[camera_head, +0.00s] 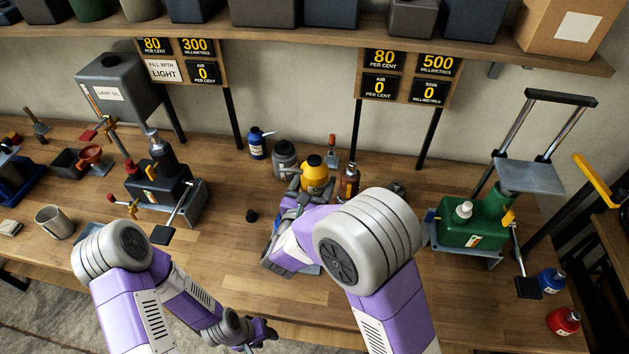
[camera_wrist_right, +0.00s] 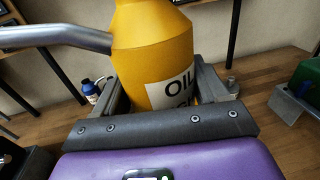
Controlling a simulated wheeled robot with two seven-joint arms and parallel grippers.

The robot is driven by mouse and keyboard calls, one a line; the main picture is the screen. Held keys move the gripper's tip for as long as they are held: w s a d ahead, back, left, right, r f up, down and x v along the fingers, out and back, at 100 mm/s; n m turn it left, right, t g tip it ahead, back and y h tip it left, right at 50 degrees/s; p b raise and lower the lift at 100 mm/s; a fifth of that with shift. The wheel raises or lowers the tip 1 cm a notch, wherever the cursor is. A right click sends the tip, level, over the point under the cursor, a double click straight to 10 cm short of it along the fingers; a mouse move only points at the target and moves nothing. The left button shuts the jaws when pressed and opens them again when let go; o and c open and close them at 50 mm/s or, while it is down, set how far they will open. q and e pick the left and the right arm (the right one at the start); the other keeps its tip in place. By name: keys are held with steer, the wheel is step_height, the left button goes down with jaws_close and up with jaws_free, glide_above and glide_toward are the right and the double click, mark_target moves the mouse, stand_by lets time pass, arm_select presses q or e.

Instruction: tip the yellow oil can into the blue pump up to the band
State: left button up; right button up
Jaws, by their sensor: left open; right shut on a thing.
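The yellow oil can (camera_head: 314,176) stands upright near the middle of the bench, with its grey spout toward the left. My right gripper (camera_head: 306,188) is shut on the can; the can fills the right wrist view (camera_wrist_right: 160,60) between the two fingers. Whether its base touches the bench is hidden. The level in the gauge is too small to read. My left gripper (camera_head: 266,331) is open and empty, low at the bench's front edge.
A green pump (camera_head: 470,228) stands at the right. A grey tank (camera_head: 115,85) is behind the dark blue pump.

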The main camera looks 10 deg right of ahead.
steer(key=shift+w+d+f+n+t+b, duration=0.1)
steer(key=shift+d+f+n+t+b, duration=0.2)
steer(key=shift+f+b, duration=0.25)
steer(key=shift+w+d+f+n+t+b, duration=0.1)
steer(key=shift+d+f+n+t+b, duration=0.15)
steer(key=shift+f+b, duration=0.3)
steer(key=shift+d+r+n+h, duration=0.15)
steer(key=shift+n+h, duration=0.15)
steer(key=shift+n, duration=0.15)
steer(key=shift+w+d+r+n+t, duration=0.15)
steer(key=shift+d+n+t, duration=0.2)
steer(key=shift+n+t, duration=0.35)
steer(key=shift+r, duration=0.35)
steer(key=shift+d+r+n+t, duration=0.15)
steer(key=shift+n+t, duration=0.1)
steer(key=shift+n, duration=0.25)
steer(key=shift+d+r+n+t, duration=0.15)
steer(key=shift+n+t, duration=0.25)
steer(key=shift+n, duration=0.2)
